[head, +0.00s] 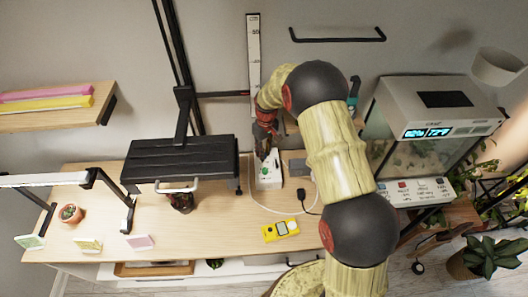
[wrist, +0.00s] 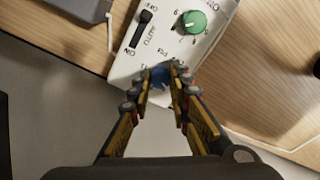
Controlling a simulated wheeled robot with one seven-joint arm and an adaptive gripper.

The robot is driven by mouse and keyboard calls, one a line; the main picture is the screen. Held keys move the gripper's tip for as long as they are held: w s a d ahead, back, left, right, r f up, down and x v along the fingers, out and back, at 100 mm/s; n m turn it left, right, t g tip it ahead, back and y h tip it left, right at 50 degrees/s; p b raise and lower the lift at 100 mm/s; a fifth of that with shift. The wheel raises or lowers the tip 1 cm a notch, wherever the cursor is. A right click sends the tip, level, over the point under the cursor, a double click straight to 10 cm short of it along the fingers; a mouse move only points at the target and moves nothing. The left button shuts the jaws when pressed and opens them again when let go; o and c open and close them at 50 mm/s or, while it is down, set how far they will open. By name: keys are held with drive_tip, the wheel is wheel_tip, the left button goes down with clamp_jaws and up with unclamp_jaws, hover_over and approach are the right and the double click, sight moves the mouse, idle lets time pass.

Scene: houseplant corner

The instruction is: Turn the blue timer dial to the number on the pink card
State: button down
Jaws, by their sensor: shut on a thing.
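The white timer box (head: 268,183) stands on the wooden table beside the black stand. In the wrist view the timer box (wrist: 150,58) shows a green dial (wrist: 194,21), a black switch (wrist: 142,28) marked ON, AUTO and OFF, and the blue dial (wrist: 160,77) at its near edge. My gripper (wrist: 163,75) is shut on the blue dial, which is mostly hidden between the fingertips. The dial's pointer and most of its numbers are hidden. In the head view my gripper (head: 264,152) reaches down onto the box. The pink card (head: 140,241) is at the table's front left; its number is too small to read.
A green card (head: 30,242) and a yellow card (head: 88,245) are left of the pink one. The black stand (head: 180,160) is close left of the timer. A yellow meter (head: 281,230) lies in front, and a terrarium (head: 425,130) stands at the right.

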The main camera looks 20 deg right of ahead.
drive_tip(key=shift+w+r+n, duration=0.1)
drive_tip(key=shift+n, duration=0.7)
drive_tip(key=c, duration=1.7)
unclamp_jaws()
drive_tip(key=shift+c, duration=0.2)
drive_tip(key=shift+o, duration=0.5)
wheel_tip(320, 180, up, 12)
drive_tip(key=shift+d, duration=0.2)
drive_tip(key=shift+w, duration=0.1)
